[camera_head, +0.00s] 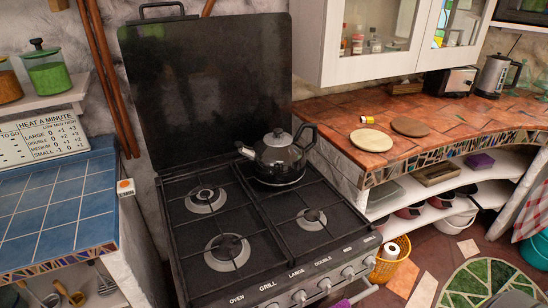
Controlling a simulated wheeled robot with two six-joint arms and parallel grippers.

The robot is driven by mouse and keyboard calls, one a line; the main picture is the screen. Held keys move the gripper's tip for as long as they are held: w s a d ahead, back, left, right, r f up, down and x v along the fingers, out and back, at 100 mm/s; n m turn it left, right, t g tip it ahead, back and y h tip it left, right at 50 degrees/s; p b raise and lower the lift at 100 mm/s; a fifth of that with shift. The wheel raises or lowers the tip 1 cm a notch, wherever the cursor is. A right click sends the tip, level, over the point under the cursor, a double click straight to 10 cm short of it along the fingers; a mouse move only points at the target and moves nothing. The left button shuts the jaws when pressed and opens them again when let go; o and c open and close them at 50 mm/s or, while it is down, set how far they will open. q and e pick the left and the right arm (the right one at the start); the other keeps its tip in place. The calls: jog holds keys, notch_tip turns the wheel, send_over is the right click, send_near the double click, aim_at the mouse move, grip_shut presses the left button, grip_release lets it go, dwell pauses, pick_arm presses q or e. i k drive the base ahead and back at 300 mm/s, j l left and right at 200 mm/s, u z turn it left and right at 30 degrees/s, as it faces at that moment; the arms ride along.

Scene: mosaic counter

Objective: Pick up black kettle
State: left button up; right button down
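The black kettle (279,158) stands upright on the back right burner of the black stove (268,225). It is glossy, with a grey lid on top. Its spout points left and its dark handle (306,134) is on the right side. Neither of my grippers shows in the head view, and nothing is touching the kettle.
The stove's raised black cover (207,85) stands behind the burners. A blue tiled counter (58,205) is on the left. A terracotta counter (440,122) on the right holds a toaster (450,81) and a silver electric kettle (493,75). A white cabinet (375,65) overhangs it.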

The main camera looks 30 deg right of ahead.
aim_at(276, 167)
jog(key=l+u, duration=0.2)
jog(key=l, duration=2.3)
jog(key=i, duration=0.05)
